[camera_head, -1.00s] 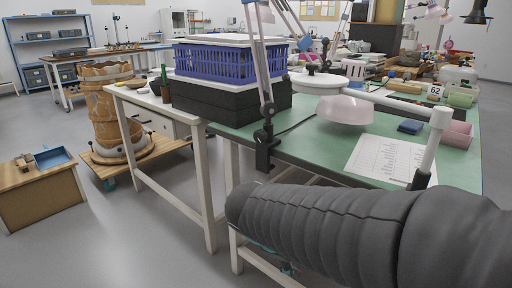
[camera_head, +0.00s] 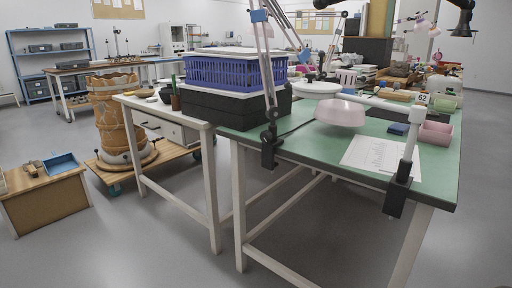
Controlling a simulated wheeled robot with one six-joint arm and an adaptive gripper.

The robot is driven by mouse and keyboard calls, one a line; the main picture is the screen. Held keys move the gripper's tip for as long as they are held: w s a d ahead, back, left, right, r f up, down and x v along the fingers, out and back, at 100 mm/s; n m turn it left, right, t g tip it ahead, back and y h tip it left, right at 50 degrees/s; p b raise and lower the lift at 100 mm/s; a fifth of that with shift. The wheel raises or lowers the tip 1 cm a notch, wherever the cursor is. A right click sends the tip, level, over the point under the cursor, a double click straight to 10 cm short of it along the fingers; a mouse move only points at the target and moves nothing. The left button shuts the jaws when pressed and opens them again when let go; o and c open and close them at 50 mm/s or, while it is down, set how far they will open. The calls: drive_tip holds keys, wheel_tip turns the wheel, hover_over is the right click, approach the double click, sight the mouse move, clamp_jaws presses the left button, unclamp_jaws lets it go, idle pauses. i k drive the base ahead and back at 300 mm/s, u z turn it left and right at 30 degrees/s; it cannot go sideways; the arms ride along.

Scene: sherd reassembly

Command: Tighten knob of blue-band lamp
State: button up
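A lamp with a grey jointed arm (camera_head: 266,75) stands at the left front corner of the green table. It has a blue band (camera_head: 259,15) near the top of the picture. Its black clamp (camera_head: 269,148) grips the table edge. I cannot make out a knob on it clearly. The lamp's upper part runs out of the picture at the top. A second lamp with a white arm (camera_head: 409,135) has a black clamp (camera_head: 397,196) on the front edge, further right, and I see no blue band on it. My gripper is not in view.
The green table (camera_head: 300,153) holds a pink bowl-like shade (camera_head: 340,112), a paper sheet (camera_head: 382,157) and a pink box (camera_head: 436,133). Black crates (camera_head: 225,108) under a blue basket (camera_head: 228,72) stand behind the blue-band lamp. The floor in front (camera_head: 150,245) is clear.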

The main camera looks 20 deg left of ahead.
sight(266, 136)
drive_tip(key=u, duration=0.65)
drive_tip(key=i, duration=0.9)
drive_tip(key=z, duration=0.65)
